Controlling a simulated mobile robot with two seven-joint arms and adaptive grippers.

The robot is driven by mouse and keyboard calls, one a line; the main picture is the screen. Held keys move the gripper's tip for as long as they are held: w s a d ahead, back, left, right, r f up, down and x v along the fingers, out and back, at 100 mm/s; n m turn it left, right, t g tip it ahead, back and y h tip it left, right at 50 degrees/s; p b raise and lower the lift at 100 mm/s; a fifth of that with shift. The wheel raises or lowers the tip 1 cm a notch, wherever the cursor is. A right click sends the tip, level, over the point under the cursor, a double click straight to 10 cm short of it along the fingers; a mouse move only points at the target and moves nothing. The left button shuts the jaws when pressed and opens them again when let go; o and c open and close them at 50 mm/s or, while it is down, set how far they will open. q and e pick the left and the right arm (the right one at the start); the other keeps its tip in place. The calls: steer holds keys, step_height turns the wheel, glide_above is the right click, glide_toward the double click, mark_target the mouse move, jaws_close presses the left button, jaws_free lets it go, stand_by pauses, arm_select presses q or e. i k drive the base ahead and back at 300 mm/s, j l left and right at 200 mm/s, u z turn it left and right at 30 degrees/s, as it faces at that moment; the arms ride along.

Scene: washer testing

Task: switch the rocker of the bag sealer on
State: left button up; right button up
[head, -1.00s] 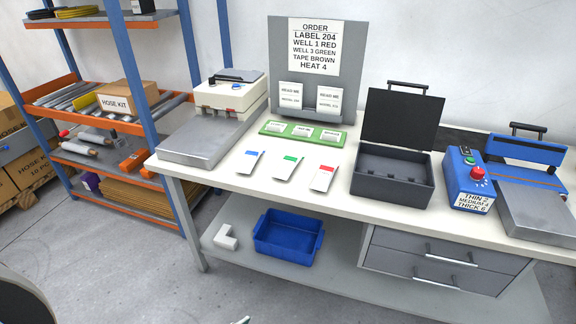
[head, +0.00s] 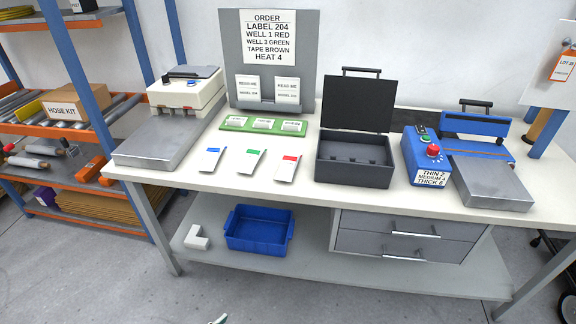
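The blue bag sealer (head: 476,126) stands at the right of the workbench, with its black-handled upper arm raised. Its blue control box (head: 411,157) carries a small dark switch (head: 421,130) at the back, a green part (head: 426,140) and a red knob (head: 433,150). The dark switch looks like the rocker, but it is too small to tell its position. A label reading THIN 2, MEDIUM 4, THICK 6 (head: 433,178) is on the box front. Neither gripper can be made out; only a small pale tip shows at the bottom edge.
An open black case (head: 354,172) stands left of the control box. Several coloured-edge cards lie on the white bench top (head: 318,190). A grey plate (head: 490,188) sits before the sealer. A hanging tag (head: 564,67) and blue post are at the right.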

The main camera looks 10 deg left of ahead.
mark_target(421, 128)
steer(key=i+j+u, duration=0.1)
steer(key=i, duration=0.35)
steer(key=i+j+u, duration=0.1)
steer(key=i+j, duration=0.2)
steer(key=i, duration=0.1)
